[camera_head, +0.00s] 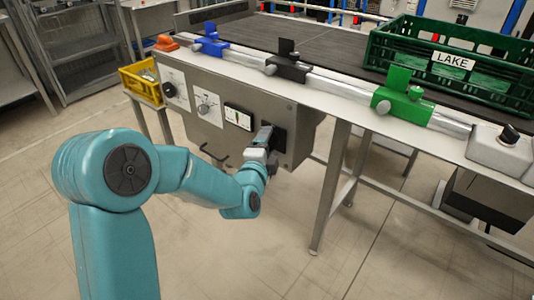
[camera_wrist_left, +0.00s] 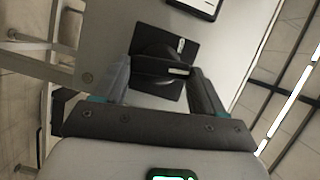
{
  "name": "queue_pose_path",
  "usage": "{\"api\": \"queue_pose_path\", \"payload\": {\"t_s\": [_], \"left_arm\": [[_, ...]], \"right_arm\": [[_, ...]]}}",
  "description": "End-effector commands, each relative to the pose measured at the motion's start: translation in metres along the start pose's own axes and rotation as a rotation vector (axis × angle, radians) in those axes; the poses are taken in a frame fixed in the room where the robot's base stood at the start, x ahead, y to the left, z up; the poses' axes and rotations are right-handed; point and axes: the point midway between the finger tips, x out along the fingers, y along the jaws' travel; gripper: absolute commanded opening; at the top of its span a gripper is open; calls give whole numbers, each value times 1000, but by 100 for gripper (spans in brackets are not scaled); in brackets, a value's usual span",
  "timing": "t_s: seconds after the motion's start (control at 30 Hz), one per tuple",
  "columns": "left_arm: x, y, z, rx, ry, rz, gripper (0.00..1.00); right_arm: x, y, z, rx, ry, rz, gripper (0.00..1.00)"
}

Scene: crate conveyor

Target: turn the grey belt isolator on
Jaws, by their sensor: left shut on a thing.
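My left gripper (camera_head: 266,138) is at the right end of the grey control panel (camera_head: 290,112), on a square dark plate. In the left wrist view the gripper (camera_wrist_left: 160,78) has one finger on each side of the dark isolator knob (camera_wrist_left: 160,66) and is shut on it. The knob sits on a black square plate (camera_wrist_left: 170,44) and carries a pale mark near one end. In the head view the gripper hides most of this knob. My right gripper is in neither view.
Blue (camera_head: 211,42), black (camera_head: 288,65) and green (camera_head: 401,97) clamps line the conveyor rail above. A green crate (camera_head: 451,60) labelled LAKE stands on the belt.

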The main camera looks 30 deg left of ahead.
Motion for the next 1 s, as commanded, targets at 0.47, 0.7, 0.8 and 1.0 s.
{"api": "queue_pose_path", "payload": {"t_s": [0.47, 0.7, 0.8, 1.0], "left_arm": [[0, 4, 0, 137, 2, -53, 40], [0, 3, 0, 143, 2, -55, 40], [0, 3, 0, 143, 2, -55, 40], [0, 3, 0, 143, 2, -56, 96]], "right_arm": [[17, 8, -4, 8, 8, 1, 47], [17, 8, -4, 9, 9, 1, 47], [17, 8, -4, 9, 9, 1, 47], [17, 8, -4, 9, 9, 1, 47]]}}
